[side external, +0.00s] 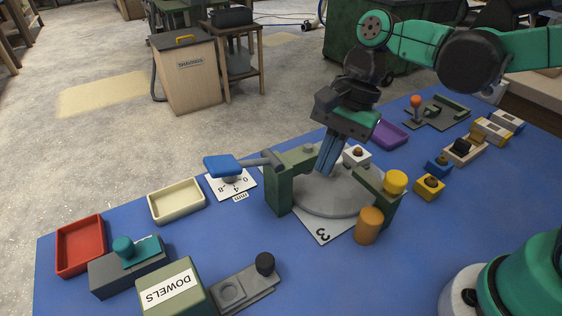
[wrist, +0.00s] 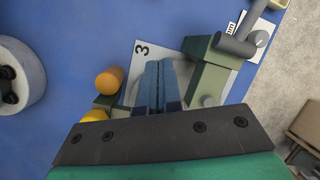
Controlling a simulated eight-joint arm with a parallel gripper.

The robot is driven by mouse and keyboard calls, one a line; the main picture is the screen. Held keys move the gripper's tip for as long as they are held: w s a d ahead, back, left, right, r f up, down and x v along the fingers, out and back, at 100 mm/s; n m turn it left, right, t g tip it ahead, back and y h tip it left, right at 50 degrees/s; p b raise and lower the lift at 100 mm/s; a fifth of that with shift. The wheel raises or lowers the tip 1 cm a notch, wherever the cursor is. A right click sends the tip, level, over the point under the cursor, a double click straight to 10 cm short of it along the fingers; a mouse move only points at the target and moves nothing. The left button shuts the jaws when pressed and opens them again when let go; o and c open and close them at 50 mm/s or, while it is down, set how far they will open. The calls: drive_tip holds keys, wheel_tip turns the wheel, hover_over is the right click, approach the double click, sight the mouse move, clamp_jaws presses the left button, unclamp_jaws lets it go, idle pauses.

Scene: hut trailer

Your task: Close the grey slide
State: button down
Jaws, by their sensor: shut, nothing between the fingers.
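The grey slide (side external: 247,287) sticks out from the right side of the green box marked DOWELS (side external: 168,289) in the side view. It has a black knob (side external: 265,263) at its outer end and a round recess nearer the box. It lies at the near edge of the blue table. My gripper (side external: 325,174) is shut and empty. It points down over the round grey disc (side external: 310,203), between the green posts, well behind and right of the slide. The wrist view shows its fingertips (wrist: 158,63) together; the slide is not seen there.
A green post with a blue-handled lever (side external: 224,166) stands between my gripper and the DOWELS box. An orange cylinder (side external: 369,225) and a yellow-topped post (side external: 395,182) stand to the right. A teal-knobbed grey block (side external: 130,272) is left. Blue table right of the slide is clear.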

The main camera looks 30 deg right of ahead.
drive_tip(key=shift+m+g, duration=0.6)
drive_tip(key=shift+m, duration=0.3)
drive_tip(key=x, duration=0.3)
drive_tip(key=a+x, duration=0.1)
drive_tip(key=x, duration=0.6)
drive_tip(key=shift+a, duration=0.4)
drive_tip(key=shift+s+a+f, duration=0.1)
drive_tip(key=shift+s+a, duration=0.1)
drive_tip(key=shift+a, duration=0.35)
drive_tip(key=shift+s+a, duration=0.2)
drive_tip(key=shift+a, duration=0.4)
drive_tip(key=shift+s+a, duration=0.25)
drive_tip(key=shift+a, duration=0.55)
hover_over(232, 290)
drive_tip(key=d, duration=0.2)
drive_tip(key=shift+w, duration=0.3)
